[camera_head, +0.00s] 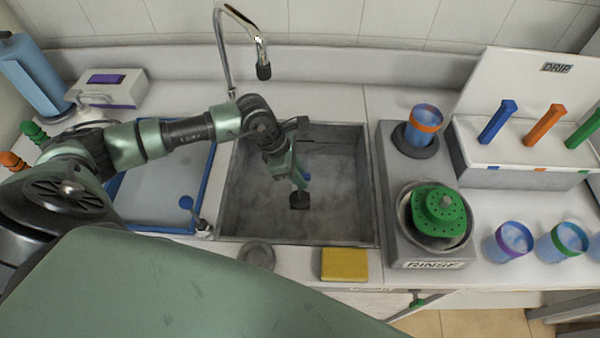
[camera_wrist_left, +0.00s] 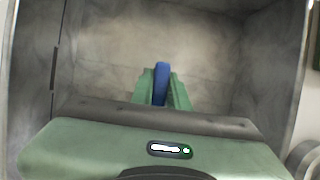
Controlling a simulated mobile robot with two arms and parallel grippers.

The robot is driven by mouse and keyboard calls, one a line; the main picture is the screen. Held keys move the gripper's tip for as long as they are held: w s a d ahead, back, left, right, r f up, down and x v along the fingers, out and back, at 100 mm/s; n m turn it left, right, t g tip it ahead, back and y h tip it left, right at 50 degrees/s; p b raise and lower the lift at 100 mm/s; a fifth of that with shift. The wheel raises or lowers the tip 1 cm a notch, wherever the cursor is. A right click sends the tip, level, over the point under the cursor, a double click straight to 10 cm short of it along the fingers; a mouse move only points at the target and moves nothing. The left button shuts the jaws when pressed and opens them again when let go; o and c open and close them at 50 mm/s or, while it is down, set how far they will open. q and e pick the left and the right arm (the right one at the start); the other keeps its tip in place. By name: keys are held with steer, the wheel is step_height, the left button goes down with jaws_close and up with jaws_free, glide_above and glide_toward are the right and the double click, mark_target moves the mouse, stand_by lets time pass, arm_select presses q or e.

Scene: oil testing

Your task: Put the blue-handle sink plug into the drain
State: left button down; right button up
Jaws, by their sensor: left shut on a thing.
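My left gripper (camera_head: 302,178) reaches down into the grey sink (camera_head: 342,190) in the head view. It is shut on the blue handle of the sink plug (camera_head: 307,176). In the left wrist view the blue handle (camera_wrist_left: 161,84) stands between the two green fingers (camera_wrist_left: 161,90). My right gripper is not in view.
A tall faucet (camera_head: 262,70) stands behind the sink. A yellow sponge (camera_head: 344,264) and a grey disc (camera_head: 257,255) lie at its front edge. The rinse unit (camera_head: 388,190) stands to the right, and a blue-edged tray (camera_head: 165,190) to the left. The sink's right half is clear.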

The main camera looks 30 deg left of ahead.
arm_select(q)
steer(key=shift+f+b, duration=0.45)
steer(key=shift+f, duration=0.05)
stand_by(0.3)
steer(key=c, duration=1.3)
jaws_free()
steer(key=b+v, duration=0.2)
steer(key=v, duration=0.5)
steer(key=shift+a+r, duration=0.15)
steer(key=shift+r, duration=0.3)
